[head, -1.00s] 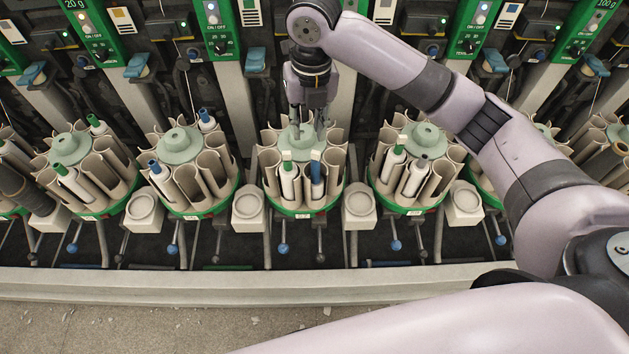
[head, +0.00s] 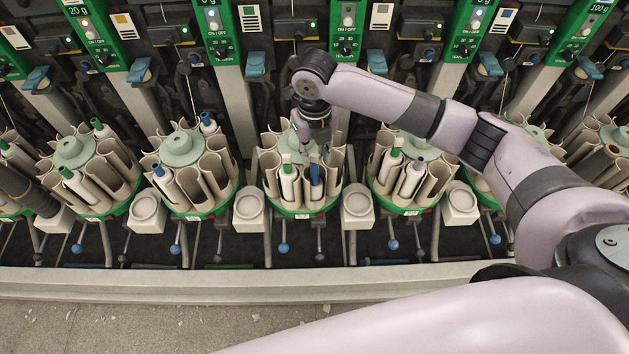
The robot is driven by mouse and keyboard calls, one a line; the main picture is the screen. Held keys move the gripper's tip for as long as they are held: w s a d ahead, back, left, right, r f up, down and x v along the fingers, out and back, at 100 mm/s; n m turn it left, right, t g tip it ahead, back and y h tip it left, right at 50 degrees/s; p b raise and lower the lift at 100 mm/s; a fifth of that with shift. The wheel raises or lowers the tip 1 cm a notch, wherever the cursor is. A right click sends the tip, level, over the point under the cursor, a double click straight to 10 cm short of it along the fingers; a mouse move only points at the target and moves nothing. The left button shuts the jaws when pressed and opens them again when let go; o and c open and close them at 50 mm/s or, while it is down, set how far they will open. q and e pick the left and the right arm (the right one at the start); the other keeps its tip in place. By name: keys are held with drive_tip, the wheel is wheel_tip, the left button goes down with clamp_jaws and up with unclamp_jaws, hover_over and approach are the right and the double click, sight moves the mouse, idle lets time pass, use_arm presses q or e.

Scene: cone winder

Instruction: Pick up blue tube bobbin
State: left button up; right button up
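A bobbin with a blue tube (head: 316,182) stands upright in a front pocket of the middle round magazine (head: 305,211). I see no clear hold on the bobbin. My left gripper is not in view.
Similar magazines stand on both sides; the left one (head: 199,212) holds bobbins with blue tips (head: 158,170). Pale square blocks (head: 249,210) sit between magazines. Green control panels (head: 346,28) line the back. A pale rail (head: 200,283) runs along the front.

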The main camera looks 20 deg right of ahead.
sight(315, 161)
wheel_tip(315, 161, down, 4)
drive_tip(key=shift+w+f+p, duration=0.15)
drive_tip(key=shift+f+p, duration=0.05)
drive_tip(key=shift+p, duration=0.65)
drive_tip(key=shift+f, duration=0.45)
clamp_jaws()
